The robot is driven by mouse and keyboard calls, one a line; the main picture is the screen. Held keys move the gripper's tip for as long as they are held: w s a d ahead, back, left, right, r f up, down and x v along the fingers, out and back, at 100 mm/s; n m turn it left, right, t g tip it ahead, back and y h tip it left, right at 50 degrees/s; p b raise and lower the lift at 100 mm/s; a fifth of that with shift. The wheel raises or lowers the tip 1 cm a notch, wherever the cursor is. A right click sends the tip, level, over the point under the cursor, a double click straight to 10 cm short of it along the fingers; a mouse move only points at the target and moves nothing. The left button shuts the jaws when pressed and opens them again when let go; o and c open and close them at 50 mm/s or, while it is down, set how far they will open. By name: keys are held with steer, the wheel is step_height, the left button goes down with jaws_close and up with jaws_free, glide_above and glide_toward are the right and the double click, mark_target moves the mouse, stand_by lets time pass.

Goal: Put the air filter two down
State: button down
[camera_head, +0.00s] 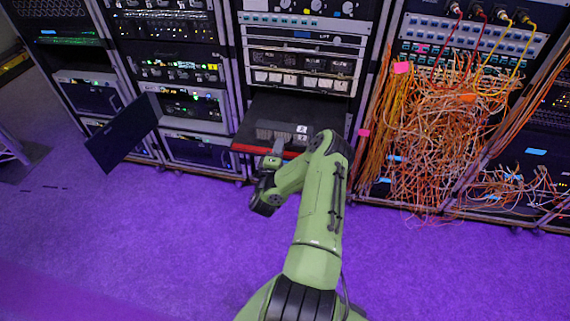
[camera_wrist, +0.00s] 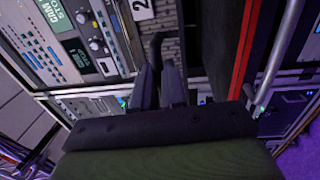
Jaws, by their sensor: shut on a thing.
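Air filter two is a dark grey ribbed block with a white label reading 2; it shows in the wrist view (camera_wrist: 171,47), just beyond my fingers. In the head view the grey filter block (camera_head: 275,128) is over the black pull-out shelf (camera_head: 262,108), with white labels at its right end. My gripper (camera_wrist: 160,76) is at the filter's near side, its two dark fingers close together on a black part, seemingly the filter's handle. In the head view my gripper (camera_head: 272,160) is at the shelf's red front edge. I cannot tell whether the filter touches the shelf.
Equipment racks line the back. A dark panel (camera_head: 122,133) stands tilted open on the left. A dense tangle of orange and white cables (camera_head: 440,125) hangs at the right. The purple floor (camera_head: 150,235) in front is clear. In the wrist view the red-edged strip (camera_wrist: 246,45) runs close on the right.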

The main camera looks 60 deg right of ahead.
step_height(320, 180, down, 7)
steer(key=b, duration=0.2)
steer(key=shift+r+b, duration=0.2)
steer(key=shift+b, duration=0.1)
steer(key=shift+f, duration=0.15)
steer(key=c, duration=1.2)
jaws_free()
